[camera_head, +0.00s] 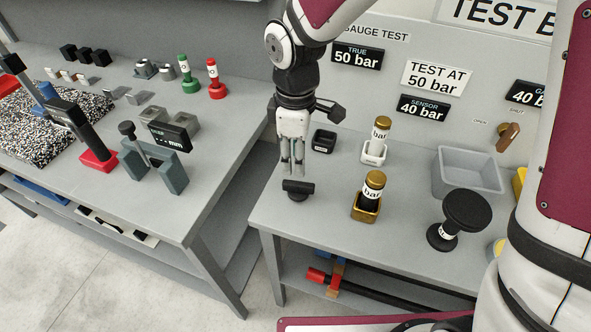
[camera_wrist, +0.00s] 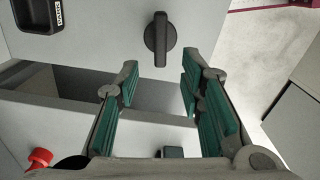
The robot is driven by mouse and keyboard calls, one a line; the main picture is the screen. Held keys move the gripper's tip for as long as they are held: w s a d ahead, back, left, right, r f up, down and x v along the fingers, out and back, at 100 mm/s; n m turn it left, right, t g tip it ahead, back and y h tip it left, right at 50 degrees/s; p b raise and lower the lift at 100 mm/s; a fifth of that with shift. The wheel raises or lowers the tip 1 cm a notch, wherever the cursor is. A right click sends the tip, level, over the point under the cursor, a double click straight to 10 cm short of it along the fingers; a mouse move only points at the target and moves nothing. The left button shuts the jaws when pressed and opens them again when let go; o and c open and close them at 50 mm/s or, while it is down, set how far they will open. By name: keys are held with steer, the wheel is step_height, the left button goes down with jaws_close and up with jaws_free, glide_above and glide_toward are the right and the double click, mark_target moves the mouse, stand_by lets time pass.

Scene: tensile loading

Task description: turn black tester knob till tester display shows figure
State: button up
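A black knob (camera_head: 298,190) with a bar-shaped grip stands near the left front of the right bench. It also shows in the wrist view (camera_wrist: 158,40), its bar running up and down the picture beyond the fingertips. My gripper (camera_head: 292,168) points down just above the knob, and its green-padded fingers (camera_wrist: 158,80) are apart with nothing between them. Black panels on the back wall read "TRUE 50 bar" (camera_head: 357,56) and "SENSOR 40 bar" (camera_head: 423,107). A third panel (camera_head: 526,94), starting "GA" and "40", is partly hidden by my arm. I cannot tell which is the tester display.
A small black tray (camera_head: 323,141), two gold-capped bottle-like pieces (camera_head: 381,132) (camera_head: 373,184), a grey bin (camera_head: 468,178) and a large black hand knob (camera_head: 464,210) stand right of the gripper. The left bench (camera_head: 222,128) holds a gauge stand with a "-- mm" display (camera_head: 171,135).

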steer(key=shift+r, duration=1.65)
steer(key=s+d+r+m+t, duration=0.1)
steer(key=s+d+r+m, duration=0.25)
steer(key=d+r, duration=0.25)
steer(key=s+d+r+m+t, duration=0.2)
steer(key=s+d+r+m, duration=0.15)
steer(key=d+r, duration=0.2)
steer(key=s+d+r+m+t, duration=0.2)
steer(key=s+d+r+m, duration=0.1)
steer(key=s+d+m, duration=0.4)
steer(key=s+m, duration=0.2)
steer(key=s, duration=0.1)
steer(key=shift+d+r, duration=0.2)
steer(key=shift+d, duration=0.05)
